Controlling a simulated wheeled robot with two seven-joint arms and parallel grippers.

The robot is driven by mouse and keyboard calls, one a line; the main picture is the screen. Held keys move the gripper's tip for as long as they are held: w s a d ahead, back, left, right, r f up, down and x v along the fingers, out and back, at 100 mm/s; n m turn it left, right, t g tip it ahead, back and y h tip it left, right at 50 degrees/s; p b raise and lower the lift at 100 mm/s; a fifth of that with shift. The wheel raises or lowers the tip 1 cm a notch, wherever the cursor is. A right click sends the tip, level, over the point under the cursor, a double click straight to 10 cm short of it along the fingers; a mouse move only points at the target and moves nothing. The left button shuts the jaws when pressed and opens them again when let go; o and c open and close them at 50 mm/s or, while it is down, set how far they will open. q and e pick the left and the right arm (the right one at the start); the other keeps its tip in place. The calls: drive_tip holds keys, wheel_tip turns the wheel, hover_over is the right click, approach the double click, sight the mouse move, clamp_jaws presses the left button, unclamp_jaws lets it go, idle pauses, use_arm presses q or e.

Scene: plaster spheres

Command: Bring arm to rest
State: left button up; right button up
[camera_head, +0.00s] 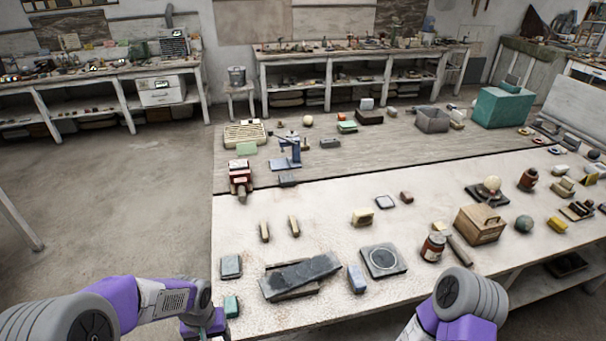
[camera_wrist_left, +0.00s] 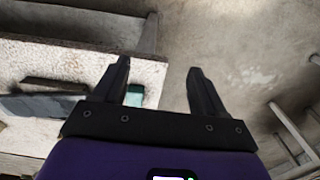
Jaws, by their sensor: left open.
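My left arm (camera_head: 130,303) comes in from the lower left of the head view and bends down at the table's front left corner. Its fingers are cut off there. In the left wrist view my left gripper (camera_wrist_left: 159,80) is open, with nothing between its fingers. It is over the table's edge, with bare floor beyond the right finger. A small teal block (camera_wrist_left: 134,95) shows just beside the left finger, on the tabletop. My right arm (camera_head: 455,308) shows at the bottom right of the head view; its gripper is out of frame.
The pale worktable (camera_head: 330,215) holds a dark slab (camera_head: 300,277), a round-dial plate (camera_head: 383,260), a wooden box (camera_head: 480,225) and a teal block (camera_head: 232,306) near my left arm. A pale sphere (camera_head: 492,183) sits on a dark stand. The floor (camera_head: 110,210) to the left is clear.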

use_arm(q)
drive_tip(key=s+d+f+h+b, duration=0.1)
drive_tip(key=s+d+f, duration=0.2)
drive_tip(key=f, duration=0.4)
drive_tip(key=s+d+f+h+b, duration=0.1)
drive_tip(key=s+d+f, duration=0.2)
drive_tip(key=d+f, duration=0.2)
drive_tip(key=s+d+f+h+b, duration=0.2)
drive_tip(key=s+d+f, duration=0.2)
drive_tip(key=f, duration=0.7)
drive_tip(key=shift+d+f, duration=0.25)
drive_tip(key=shift+d, duration=0.1)
use_arm(e)
wheel_tip(320, 180, down, 4)
